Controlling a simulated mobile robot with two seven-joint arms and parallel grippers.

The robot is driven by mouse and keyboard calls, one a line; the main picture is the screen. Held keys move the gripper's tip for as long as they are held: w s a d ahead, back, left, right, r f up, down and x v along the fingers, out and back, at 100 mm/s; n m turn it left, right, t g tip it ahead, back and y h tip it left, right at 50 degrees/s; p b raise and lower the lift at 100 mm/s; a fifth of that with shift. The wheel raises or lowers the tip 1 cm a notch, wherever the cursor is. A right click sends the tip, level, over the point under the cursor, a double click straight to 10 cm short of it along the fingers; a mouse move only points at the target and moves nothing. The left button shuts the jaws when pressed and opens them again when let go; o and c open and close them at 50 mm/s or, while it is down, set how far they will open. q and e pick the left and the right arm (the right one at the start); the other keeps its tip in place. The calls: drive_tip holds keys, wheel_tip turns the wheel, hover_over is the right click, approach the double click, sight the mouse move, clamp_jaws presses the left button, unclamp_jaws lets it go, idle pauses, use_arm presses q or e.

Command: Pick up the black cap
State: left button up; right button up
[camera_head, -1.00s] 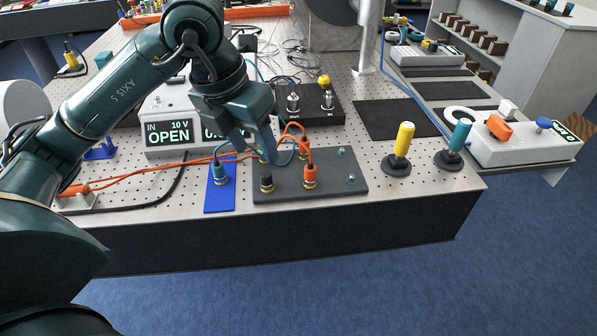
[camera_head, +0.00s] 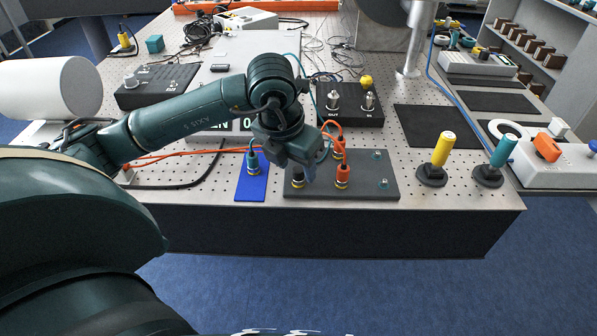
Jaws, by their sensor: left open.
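The black cap (camera_head: 297,181), with a yellow ring at its base, stands on the grey plate (camera_head: 365,187) near its front left part. My left gripper (camera_head: 305,170) is open and points down right at the cap, hiding its upper part. I cannot tell whether the fingers are around the cap or just in front of or behind it. An orange plug (camera_head: 342,174) stands on the same plate just right of the gripper. My right gripper is not in view.
A teal plug (camera_head: 253,161) stands on a blue plate (camera_head: 249,188) left of the gripper. Orange cables loop close behind. A yellow handle (camera_head: 443,149) and a teal handle (camera_head: 503,151) stand to the right. The table's front edge is close.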

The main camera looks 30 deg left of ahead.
use_arm(q)
drive_tip(key=shift+x, duration=1.15)
drive_tip(key=c, duration=1)
